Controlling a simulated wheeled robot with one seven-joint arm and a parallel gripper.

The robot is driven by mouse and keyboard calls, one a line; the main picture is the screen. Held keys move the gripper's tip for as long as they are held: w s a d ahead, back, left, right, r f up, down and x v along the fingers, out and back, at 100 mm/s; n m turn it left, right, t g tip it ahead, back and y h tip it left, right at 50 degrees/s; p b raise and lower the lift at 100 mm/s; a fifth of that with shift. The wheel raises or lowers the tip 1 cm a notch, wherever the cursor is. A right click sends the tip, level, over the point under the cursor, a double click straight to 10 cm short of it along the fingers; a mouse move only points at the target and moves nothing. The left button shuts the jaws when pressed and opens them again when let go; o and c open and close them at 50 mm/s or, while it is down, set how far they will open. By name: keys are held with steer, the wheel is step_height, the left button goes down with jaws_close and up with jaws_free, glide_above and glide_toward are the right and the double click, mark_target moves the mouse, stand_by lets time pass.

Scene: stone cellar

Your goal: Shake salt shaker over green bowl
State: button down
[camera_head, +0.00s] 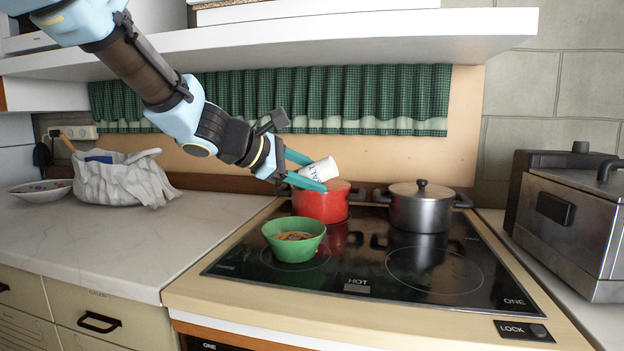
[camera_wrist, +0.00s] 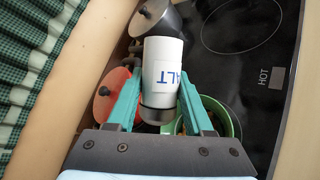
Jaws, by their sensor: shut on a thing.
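My gripper (camera_head: 303,173) is shut on the salt shaker (camera_head: 321,170), a white cylinder with blue lettering. In the wrist view the salt shaker (camera_wrist: 163,68) sits between the two teal fingers of my gripper (camera_wrist: 160,100), its grey end toward the palm. In the head view the shaker is tilted, in the air in front of the red pot. The green bowl (camera_head: 279,248) stands on the black cooktop at the front left, with orange-brown food in it. The shaker is above the bowl and to its right in the picture. The green bowl (camera_wrist: 234,129) is partly hidden by a finger in the wrist view.
A red pot (camera_head: 320,208) stands behind the bowl, and a grey lidded pot (camera_head: 420,211) stands to its right. A white shelf (camera_head: 400,38) hangs above. A steel appliance (camera_head: 572,225) is at the right. The left counter (camera_head: 120,235) is mostly clear in front of a crumpled bag (camera_head: 122,182).

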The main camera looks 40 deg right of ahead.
step_height(320, 180, down, 3)
steer(key=b, duration=0.3)
steer(key=shift+f, duration=0.15)
steer(key=shift+r, duration=0.2)
steer(key=shift+r+p, duration=1.15)
steer(key=shift+r, duration=0.4)
step_height(320, 180, down, 4)
steer(key=b, duration=0.3)
steer(key=shift+r+b, duration=0.25)
steer(key=shift+b, duration=0.15)
steer(key=shift+r+p, duration=1.3)
steer(key=shift+r, duration=0.45)
step_height(320, 180, down, 3)
steer(key=b, duration=0.3)
steer(key=shift+f+b, duration=0.2)
steer(key=shift+b, duration=0.2)
steer(key=shift+r, duration=0.15)
